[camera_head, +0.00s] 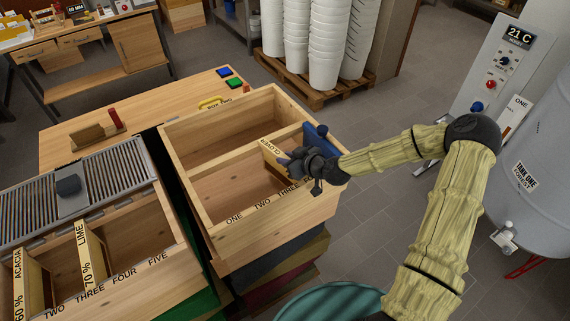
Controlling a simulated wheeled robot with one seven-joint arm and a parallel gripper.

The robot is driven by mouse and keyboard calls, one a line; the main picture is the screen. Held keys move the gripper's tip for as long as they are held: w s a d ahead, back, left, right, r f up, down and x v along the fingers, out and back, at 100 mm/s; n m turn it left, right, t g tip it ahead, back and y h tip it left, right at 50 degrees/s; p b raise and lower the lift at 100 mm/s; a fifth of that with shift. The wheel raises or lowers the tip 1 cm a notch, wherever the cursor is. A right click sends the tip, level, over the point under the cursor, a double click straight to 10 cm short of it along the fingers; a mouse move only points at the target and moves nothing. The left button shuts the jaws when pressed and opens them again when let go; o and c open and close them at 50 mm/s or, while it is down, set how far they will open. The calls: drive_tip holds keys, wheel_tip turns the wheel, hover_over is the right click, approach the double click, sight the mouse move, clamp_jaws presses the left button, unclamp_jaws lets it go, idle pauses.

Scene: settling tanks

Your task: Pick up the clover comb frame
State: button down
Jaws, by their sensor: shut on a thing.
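The clover comb frame (271,150) is a pale wooden frame with the lettering "CLOVER" along its top bar. It stands in the front compartment of an open wooden box (218,227), towards the right. My gripper (289,163) comes in from the right and is shut on the clover frame's top bar. The dark fingers hide part of the bar and its lettering. The frame's lower part is partly in the box, and I cannot tell if it touches the floor.
Left, another open box (140,262) holds the acacia frame (22,280) and lime frame (93,260) beside a grey slatted grid (110,190). A grey tank (535,170) stands right. White buckets (325,45) stand on a pallet behind. Grey floor lies between.

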drive_tip(key=shift+r, duration=0.1)
wheel_tip(320, 180, up, 18)
drive_tip(key=b, duration=0.4)
drive_tip(key=shift+a, duration=0.1)
idle(0.6)
